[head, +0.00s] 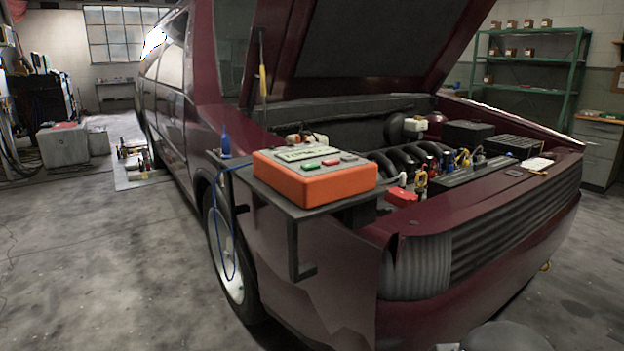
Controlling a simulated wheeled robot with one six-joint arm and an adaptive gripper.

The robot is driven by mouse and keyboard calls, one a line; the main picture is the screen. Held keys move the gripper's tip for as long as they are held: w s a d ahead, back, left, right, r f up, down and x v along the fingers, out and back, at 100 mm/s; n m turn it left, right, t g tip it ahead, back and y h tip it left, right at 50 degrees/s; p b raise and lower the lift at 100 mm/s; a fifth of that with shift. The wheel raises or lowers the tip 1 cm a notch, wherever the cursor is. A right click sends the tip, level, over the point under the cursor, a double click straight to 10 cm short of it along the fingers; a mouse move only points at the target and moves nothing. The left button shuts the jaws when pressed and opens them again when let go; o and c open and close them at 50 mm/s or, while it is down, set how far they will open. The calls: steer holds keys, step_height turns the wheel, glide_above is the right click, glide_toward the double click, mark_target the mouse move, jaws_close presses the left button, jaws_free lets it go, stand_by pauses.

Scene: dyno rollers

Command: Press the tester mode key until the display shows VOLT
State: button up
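The tester (315,190) is an orange box with a grey top face. It sits on a dark shelf (290,207) at the front corner of the maroon car. A small display (300,154) lies at the back of its top face; its text is too small to read. In front of the display are a green key (312,167), a red key (331,162) and a grey key (349,157). I cannot tell which one is the mode key. My gripper is not in view.
The maroon car (180,140) stands with its hood (370,40) raised over the engine bay. The floor at left (110,270) is clear. A green rack (530,90) stands behind.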

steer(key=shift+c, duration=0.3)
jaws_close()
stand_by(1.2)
